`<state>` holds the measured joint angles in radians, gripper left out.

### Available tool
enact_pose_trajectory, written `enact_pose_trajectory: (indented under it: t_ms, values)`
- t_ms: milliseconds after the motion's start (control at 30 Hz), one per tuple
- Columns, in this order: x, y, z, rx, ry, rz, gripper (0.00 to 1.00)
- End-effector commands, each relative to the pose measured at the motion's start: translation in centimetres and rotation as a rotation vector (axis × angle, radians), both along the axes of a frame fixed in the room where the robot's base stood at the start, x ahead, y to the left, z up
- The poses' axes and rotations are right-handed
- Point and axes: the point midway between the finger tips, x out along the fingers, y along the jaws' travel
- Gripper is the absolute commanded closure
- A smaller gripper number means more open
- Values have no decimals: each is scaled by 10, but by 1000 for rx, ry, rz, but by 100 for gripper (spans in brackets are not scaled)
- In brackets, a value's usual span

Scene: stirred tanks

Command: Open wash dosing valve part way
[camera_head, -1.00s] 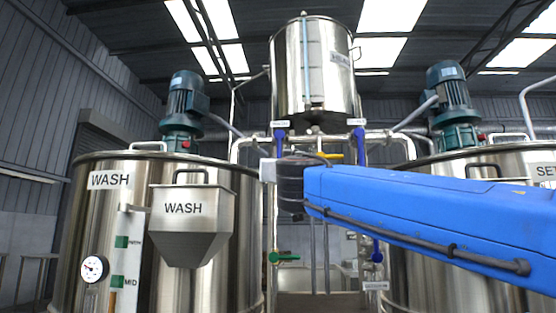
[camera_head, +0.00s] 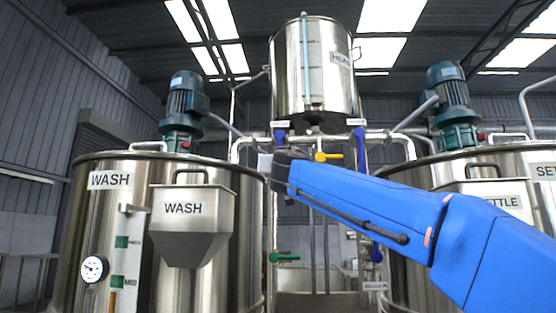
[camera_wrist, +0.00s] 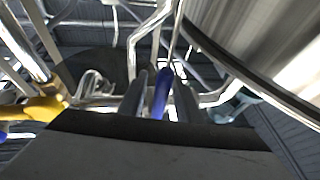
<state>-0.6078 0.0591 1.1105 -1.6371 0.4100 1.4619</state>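The wash dosing valve has a blue handle (camera_head: 280,137) on the left pipe below the header tank, under a small label too small to read. My gripper (camera_head: 265,163) is just below and left of this handle in the head view; its fingertips are small there. In the wrist view, the two grey fingers of my gripper (camera_wrist: 161,98) stand apart, with a blue handle (camera_wrist: 160,92) between them. Gaps show on both sides, so it looks open around the handle, not closed on it. I cannot tell how deep the handle sits between the fingers.
A yellow handle (camera_head: 328,157) is close right of my gripper; another blue handle (camera_head: 360,136) is further right. A green handle (camera_head: 283,257) is below. The wash tank (camera_head: 85,225), wash hopper (camera_head: 193,215) and header tank (camera_head: 290,75) surround the pipes.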

Motion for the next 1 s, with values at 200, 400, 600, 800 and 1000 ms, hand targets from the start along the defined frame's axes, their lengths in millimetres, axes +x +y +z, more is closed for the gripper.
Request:
enact_pose_trajectory:
  t_ms: [200, 400, 600, 800, 1000]
  values:
    - [0, 0, 0, 0, 0, 0, 71]
    - [0, 0, 0, 0, 0, 0, 100]
    - [0, 0, 0, 10, 1, 0, 100]
    - [0, 5, 0, 74, -2, 0, 100]
    - [0, 14, 2, 198, -6, 0, 100]
